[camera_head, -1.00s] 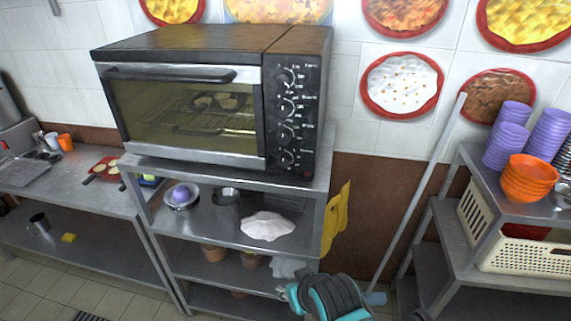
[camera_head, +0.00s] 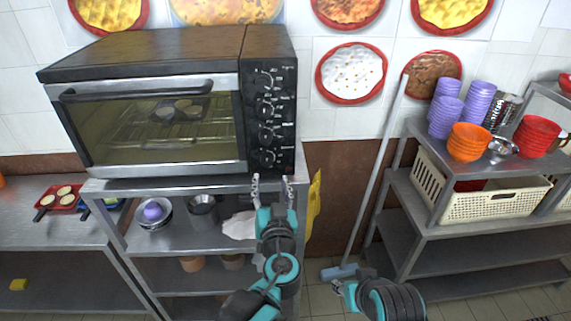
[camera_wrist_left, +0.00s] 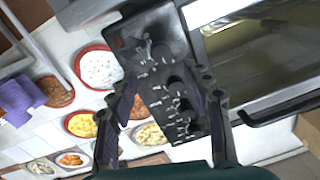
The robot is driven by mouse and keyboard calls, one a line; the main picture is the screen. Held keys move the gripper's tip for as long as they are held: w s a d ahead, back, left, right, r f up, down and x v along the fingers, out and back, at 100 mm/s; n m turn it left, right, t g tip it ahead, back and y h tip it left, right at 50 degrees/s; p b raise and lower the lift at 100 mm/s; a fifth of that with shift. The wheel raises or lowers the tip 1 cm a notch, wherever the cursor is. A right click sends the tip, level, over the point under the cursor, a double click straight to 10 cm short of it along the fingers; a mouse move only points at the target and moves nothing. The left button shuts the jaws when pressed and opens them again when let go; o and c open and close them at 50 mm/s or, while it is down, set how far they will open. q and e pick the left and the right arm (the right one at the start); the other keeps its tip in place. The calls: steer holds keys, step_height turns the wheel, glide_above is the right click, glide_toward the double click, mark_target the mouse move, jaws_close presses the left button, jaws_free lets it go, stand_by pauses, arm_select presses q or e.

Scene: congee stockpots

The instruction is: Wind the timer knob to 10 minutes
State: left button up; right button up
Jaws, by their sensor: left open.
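The black toaster oven (camera_head: 150,110) stands on a steel shelf unit, with a vertical column of several knobs on its right-hand control panel (camera_head: 285,110). The lowest knob (camera_head: 266,157) is nearest my left gripper (camera_head: 272,183), which is open and empty just below and in front of the panel. The left wrist view shows the panel upside down (camera_wrist_left: 150,80), with knobs between the two spread fingers but apart from them. Knob labels are too small to read, so I cannot tell which is the timer. My right gripper (camera_head: 340,287) is low at bottom right, its jaws unclear.
The shelf unit (camera_head: 200,240) under the oven holds bowls, a pot and a white cloth. A yellow cloth (camera_head: 314,205) hangs at its right side. A rack (camera_head: 440,205) with bowls and a basket stands at right.

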mark_target(267, 162)
arm_select(q)
steer(key=w, duration=0.2)
steer(key=w+b, duration=0.1)
steer(key=w, duration=0.4)
steer(key=shift+w+a, duration=0.3)
steer(key=shift+w, duration=0.05)
jaws_close()
